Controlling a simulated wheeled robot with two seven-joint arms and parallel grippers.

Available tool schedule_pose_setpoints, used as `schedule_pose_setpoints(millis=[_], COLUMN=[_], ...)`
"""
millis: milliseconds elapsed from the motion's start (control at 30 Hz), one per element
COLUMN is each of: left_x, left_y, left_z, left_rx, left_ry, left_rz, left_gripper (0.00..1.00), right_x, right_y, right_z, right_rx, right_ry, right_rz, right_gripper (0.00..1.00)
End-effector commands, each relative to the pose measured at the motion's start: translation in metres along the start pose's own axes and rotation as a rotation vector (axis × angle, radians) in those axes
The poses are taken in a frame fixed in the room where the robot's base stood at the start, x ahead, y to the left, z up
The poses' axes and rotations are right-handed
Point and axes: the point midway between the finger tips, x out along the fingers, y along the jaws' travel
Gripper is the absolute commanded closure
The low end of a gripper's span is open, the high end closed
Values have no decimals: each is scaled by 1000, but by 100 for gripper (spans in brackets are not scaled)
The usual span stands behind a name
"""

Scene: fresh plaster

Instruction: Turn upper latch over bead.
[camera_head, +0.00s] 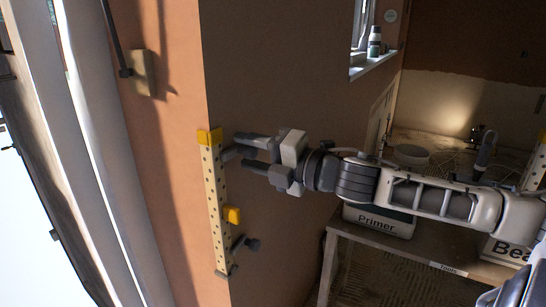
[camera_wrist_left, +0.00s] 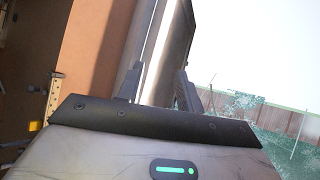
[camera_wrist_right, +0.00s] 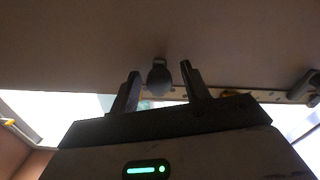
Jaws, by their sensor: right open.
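A pale perforated bead (camera_head: 213,185) runs along the wall corner, with a yellow cap at its top and a yellow block (camera_head: 231,215) partway down. The upper latch (camera_head: 231,153) is a dark piece beside the bead's upper part, partly hidden by my right gripper (camera_head: 243,151). That gripper is open, its fingers either side of the latch knob. In the right wrist view the round knob (camera_wrist_right: 159,77) shows between and beyond the fingertips; contact cannot be told. The dark lower latch (camera_head: 246,243) sits near the bead's lower end. My left gripper (camera_wrist_left: 160,88) is open and empty, away from the bead.
A bench (camera_head: 345,234) with a Primer box (camera_head: 378,221) stands behind my right arm. A bottle (camera_head: 374,42) stands on the window sill. A block with a dark rod (camera_head: 143,73) is on the orange wall at upper left. The brown wall around the latches is clear.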

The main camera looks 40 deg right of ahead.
Motion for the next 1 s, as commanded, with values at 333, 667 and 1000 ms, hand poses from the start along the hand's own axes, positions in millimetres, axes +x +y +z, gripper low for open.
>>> schedule_pose_setpoints(millis=[333, 667, 1000], left_x=[-2, -11, -18], left_y=[0, -2, -5], left_z=[-3, -10, -17], left_rx=[4, 27, 43], left_ry=[0, -21, -32], left_rz=[-2, -13, -23], left_gripper=[64, 64, 64], right_x=[-18, -50, -106], right_y=[-2, 2, 1], right_z=[-1, 0, 1], right_rx=[7, 7, 4], right_ry=[2, 0, -3], right_rz=[-3, -5, -7], right_gripper=[54, 54, 54])
